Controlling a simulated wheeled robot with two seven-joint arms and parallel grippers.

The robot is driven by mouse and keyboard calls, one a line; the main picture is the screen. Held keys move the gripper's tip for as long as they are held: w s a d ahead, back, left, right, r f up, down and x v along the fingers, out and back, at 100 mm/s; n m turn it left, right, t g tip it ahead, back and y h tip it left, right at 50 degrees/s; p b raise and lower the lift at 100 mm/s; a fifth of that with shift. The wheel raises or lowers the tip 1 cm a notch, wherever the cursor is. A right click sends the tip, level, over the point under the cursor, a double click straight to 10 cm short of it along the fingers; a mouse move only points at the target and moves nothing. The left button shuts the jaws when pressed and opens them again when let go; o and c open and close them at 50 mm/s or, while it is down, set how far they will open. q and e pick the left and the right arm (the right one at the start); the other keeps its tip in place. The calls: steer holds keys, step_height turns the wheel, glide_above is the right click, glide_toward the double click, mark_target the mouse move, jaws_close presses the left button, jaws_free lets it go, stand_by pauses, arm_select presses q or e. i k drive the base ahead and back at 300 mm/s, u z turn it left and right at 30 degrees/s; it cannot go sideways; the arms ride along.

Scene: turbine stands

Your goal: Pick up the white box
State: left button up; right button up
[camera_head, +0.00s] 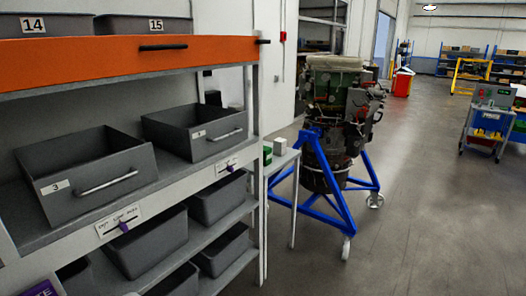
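A small white box (280,146) stands on a narrow grey side table (285,162) just right of the shelf unit. It is small in the picture, and its details cannot be made out. A small green box (267,155) stands next to it on the left. Neither of my grippers is in view.
A grey shelf unit (180,172) with an orange drawer front (110,62) and several dark bins fills the left. A turbine (335,110) on a blue wheeled stand (328,205) stands behind the side table. The floor (430,220) at the right is clear. A blue cart (488,122) stands farther back.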

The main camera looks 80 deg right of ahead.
mark_target(279, 147)
steer(key=z, duration=4)
steer(key=i, duration=4.9)
steer(key=u, duration=1.55)
